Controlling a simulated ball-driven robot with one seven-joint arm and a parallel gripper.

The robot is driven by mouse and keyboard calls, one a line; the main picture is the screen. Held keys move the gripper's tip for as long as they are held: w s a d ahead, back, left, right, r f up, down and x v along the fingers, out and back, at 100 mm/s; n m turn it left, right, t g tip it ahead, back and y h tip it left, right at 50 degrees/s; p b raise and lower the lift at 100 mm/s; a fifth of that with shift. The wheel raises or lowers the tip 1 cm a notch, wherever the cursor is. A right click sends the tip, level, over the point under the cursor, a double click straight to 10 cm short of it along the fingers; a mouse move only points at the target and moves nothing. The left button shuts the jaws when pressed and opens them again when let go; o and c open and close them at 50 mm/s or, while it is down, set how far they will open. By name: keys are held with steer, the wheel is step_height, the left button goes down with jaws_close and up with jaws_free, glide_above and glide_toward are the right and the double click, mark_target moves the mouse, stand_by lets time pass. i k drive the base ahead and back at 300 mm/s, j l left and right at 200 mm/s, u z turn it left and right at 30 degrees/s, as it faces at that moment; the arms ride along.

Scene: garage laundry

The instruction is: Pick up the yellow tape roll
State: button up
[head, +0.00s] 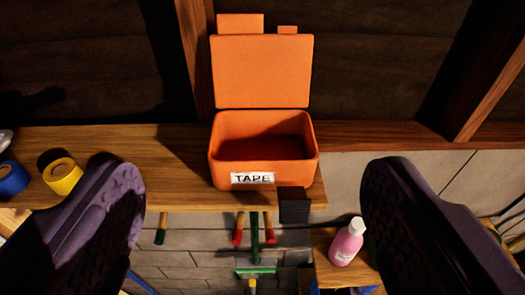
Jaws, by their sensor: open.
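The yellow tape roll (63,176) lies on the wooden shelf at the left of the head view, with its dark core opening showing. My left finger covers part of the view just to its right. My gripper (252,200) is open and empty, its two dark purple fingers wide apart at the left and right of the picture. The tape roll is outside the gap between the fingers, left of the left fingertip. I cannot tell how far the fingertip is from it in depth.
A blue roll (11,178) sits close left of the yellow one. An open, orange box labelled TAPE (262,120) stands mid-shelf (165,160), lid raised. A black block (293,205) is at the shelf's front edge. A pink bottle (346,242) stands lower right. Tools hang below.

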mark_target(61, 175)
steer(key=i+j+z, duration=0.15)
steer(key=i+j, duration=0.15)
steer(key=i+j+z, duration=0.15)
steer(key=j, duration=0.3)
steer(key=i+j+z, duration=0.15)
steer(key=i+j, duration=0.25)
